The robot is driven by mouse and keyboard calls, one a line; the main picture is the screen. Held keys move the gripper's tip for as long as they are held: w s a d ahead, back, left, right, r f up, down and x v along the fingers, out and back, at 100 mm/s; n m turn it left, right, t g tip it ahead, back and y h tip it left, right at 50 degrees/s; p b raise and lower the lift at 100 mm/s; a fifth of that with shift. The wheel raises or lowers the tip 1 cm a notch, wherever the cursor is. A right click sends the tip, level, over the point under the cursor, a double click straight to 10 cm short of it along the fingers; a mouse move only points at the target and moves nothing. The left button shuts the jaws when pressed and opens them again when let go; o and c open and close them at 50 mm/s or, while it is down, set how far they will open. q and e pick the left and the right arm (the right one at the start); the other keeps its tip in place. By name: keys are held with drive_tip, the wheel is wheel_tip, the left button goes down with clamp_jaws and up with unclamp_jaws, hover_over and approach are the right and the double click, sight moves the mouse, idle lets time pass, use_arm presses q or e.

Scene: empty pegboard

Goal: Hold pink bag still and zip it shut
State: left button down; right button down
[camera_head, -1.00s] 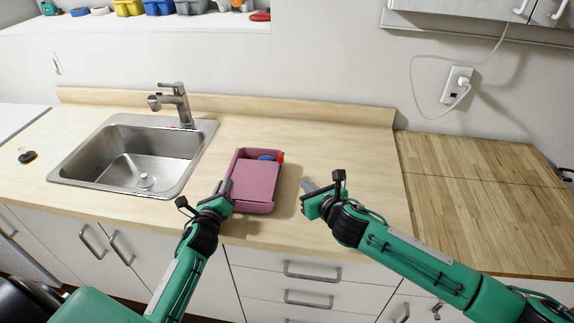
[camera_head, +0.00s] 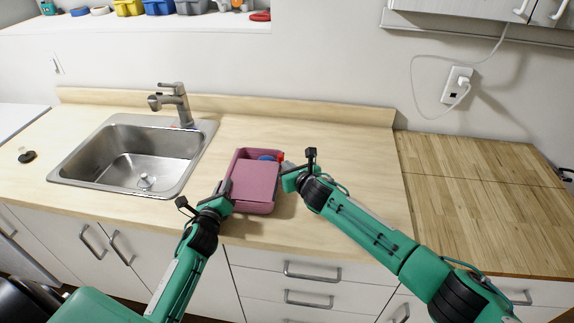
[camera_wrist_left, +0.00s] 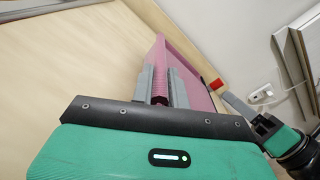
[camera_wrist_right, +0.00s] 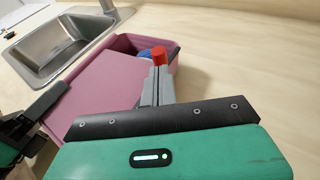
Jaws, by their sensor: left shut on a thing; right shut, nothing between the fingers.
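The pink bag (camera_head: 255,185) lies on the counter right of the sink, its top panel mostly covering it, with a gap at the far end. It also shows in the right wrist view (camera_wrist_right: 98,82). Inside the gap are a blue thing (camera_head: 266,158) and a red-ended thing (camera_wrist_right: 159,55). My left gripper (camera_head: 225,188) is shut on the bag's near left edge; the left wrist view shows the pink wall (camera_wrist_left: 160,84) between its fingers. My right gripper (camera_head: 285,166) is shut and empty at the bag's far right side, close to the red end. No zip pull is clearly visible.
The steel sink (camera_head: 120,190) and its faucet (camera_head: 174,102) are left of the bag. The light wood counter (camera_head: 340,150) is clear to the right and behind. A wall outlet (camera_head: 457,84) with a plugged cord is at the back right.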

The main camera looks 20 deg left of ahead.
use_arm(q)
drive_tip(key=shift+f, duration=0.3)
use_arm(e)
drive_tip(key=shift+w+a, duration=0.3)
drive_tip(key=shift+a, duration=0.05)
drive_tip(key=shift+w, duration=0.1)
drive_tip(key=shift+w+a, duration=0.15)
drive_tip(key=shift+w, duration=0.15)
drive_tip(key=w, duration=0.1)
drive_tip(key=w+a, duration=0.1)
drive_tip(key=w, duration=0.1)
drive_tip(key=shift+w+r, duration=0.15)
drive_tip(key=shift+w, duration=0.65)
use_arm(q)
drive_tip(key=shift+s, duration=0.1)
use_arm(e)
drive_tip(key=shift+s, duration=0.1)
drive_tip(key=f+v, duration=0.1)
drive_tip(key=v, duration=1.2)
drive_tip(key=shift+s+d, duration=0.4)
drive_tip(key=shift+r, duration=0.1)
